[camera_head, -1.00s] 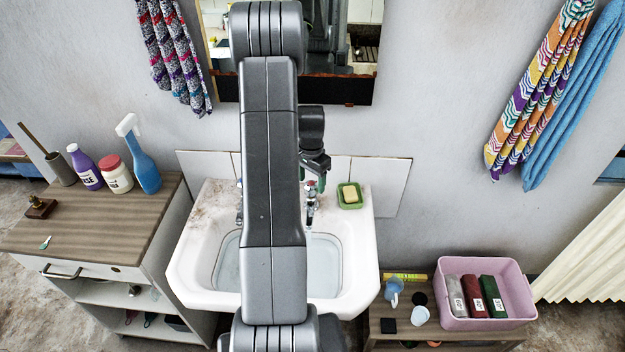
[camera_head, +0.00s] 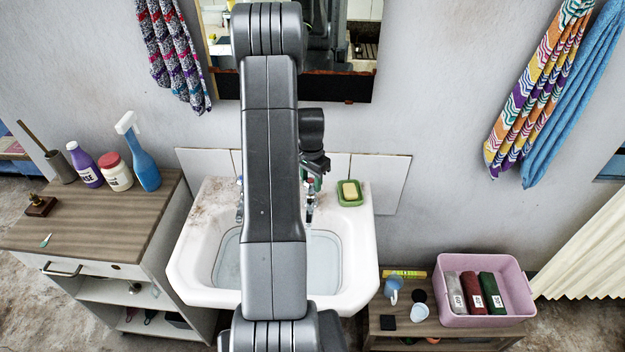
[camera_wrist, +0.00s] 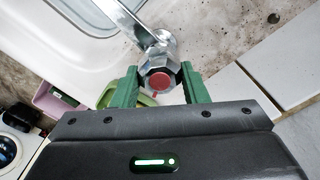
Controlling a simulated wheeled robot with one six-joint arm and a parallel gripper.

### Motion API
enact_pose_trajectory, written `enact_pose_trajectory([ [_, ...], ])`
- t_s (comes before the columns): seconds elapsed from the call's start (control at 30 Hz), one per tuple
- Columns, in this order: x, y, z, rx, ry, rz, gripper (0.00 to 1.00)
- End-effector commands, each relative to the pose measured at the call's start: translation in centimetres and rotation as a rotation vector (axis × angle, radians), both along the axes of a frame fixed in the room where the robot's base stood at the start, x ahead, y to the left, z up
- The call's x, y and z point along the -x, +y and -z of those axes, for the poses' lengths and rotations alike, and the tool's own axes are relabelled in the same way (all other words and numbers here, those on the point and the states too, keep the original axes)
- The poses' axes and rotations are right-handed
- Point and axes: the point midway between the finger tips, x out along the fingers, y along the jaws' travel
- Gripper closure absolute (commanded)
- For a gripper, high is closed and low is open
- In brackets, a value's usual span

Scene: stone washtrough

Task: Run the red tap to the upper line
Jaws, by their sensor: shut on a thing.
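The red tap (camera_wrist: 158,82) is a chrome tap with a faceted head and a red cap. In the wrist view it sits between the green fingers of my gripper (camera_wrist: 158,90), which is shut on its head. In the head view my gripper (camera_head: 312,184) is at the back rim of the white basin (camera_head: 364,262), and the tap's lower part shows just below it. Pale water (camera_head: 328,262) lies in the basin, and a dark line runs around the inner wall near it. My arm hides the basin's middle. I cannot tell whether water runs from the spout.
A green dish (camera_head: 350,198) with yellow soap stands close right of the tap. Another tap (camera_head: 240,200) is partly hidden left of my arm. A mirror (camera_head: 340,88) hangs behind. A cabinet with bottles stands left; a pink crate (camera_head: 487,320) sits on a low bench right.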

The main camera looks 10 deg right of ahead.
Motion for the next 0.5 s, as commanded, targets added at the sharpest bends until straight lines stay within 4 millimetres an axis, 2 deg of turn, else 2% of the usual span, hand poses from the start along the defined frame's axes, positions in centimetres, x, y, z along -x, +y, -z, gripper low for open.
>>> enact_pose_trajectory([
  [0.27,-0.06,0.0,0.27,0.0,-0.002,0.139,0.83],
  [0.5,-0.09,0.01,0.3,0.0,-0.003,0.352,0.83],
])
